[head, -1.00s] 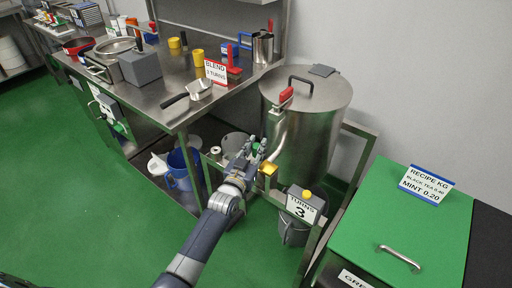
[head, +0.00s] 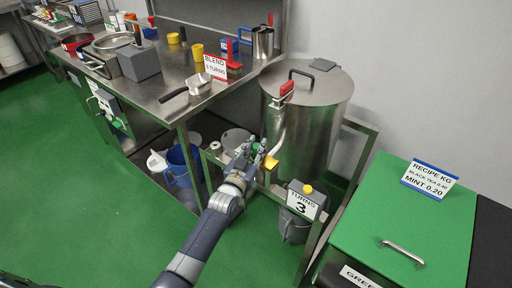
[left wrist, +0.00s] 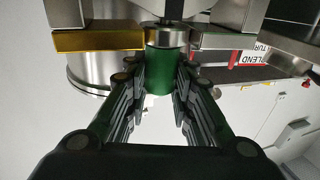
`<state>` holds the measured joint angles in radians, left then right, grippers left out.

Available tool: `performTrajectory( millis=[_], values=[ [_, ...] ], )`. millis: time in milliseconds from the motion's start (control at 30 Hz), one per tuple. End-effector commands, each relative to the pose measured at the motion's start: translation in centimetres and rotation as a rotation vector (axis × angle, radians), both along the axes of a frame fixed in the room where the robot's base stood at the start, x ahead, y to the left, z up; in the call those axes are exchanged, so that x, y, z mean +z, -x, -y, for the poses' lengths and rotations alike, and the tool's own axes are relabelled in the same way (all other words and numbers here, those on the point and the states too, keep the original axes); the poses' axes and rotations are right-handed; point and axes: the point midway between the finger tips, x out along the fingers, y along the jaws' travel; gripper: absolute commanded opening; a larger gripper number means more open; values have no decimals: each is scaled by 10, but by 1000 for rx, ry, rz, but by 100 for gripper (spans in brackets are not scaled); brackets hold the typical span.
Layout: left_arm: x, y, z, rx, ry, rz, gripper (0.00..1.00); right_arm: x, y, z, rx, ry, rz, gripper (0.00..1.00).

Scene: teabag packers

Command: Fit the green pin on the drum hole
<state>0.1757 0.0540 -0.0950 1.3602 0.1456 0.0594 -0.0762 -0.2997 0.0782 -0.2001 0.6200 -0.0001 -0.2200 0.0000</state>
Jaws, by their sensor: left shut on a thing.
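The steel drum (head: 325,125) stands in a metal frame, with a red-handled crank (head: 281,115) at its front. My left gripper (head: 257,153) is beside the drum's lower left front, near a yellow block (head: 271,163). In the left wrist view my left gripper (left wrist: 158,92) is shut around the green pin (left wrist: 159,72), a green cylinder with a metal collar. The pin's collar end is close to the metal parts beside the yellow bar (left wrist: 98,41). The drum hole is hidden, and I cannot tell whether the pin is in it. My right gripper is not in view.
A steel table (head: 160,95) with a pan, mugs and a "BLEND 3 TURNS" sign is at the left. A "TURNS 3" box (head: 302,199) stands in front of the drum. A green-lidded bin (head: 405,225) is at the right.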

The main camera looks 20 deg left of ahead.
Motion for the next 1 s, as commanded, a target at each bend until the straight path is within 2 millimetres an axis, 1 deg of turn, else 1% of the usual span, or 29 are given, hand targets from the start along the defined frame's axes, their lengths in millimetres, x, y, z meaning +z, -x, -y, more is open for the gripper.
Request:
performTrajectory(
  millis=[67,100,167,400,500,633,767,1000],
  values=[
    [-2,0,0,0,0,1,0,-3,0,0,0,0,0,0],
    [-1,0,0,0,0,1,32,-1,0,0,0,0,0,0],
    [-1,0,0,0,0,1,45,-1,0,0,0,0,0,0],
    [-1,0,0,0,0,1,46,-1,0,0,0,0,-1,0],
    [-2,1,0,0,0,0,46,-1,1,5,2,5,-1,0],
    [-2,7,-1,0,0,0,46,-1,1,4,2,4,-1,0],
    [-3,25,-2,0,0,-1,46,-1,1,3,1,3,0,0],
    [-4,70,-5,0,-1,-2,46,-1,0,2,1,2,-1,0]
  ],
)
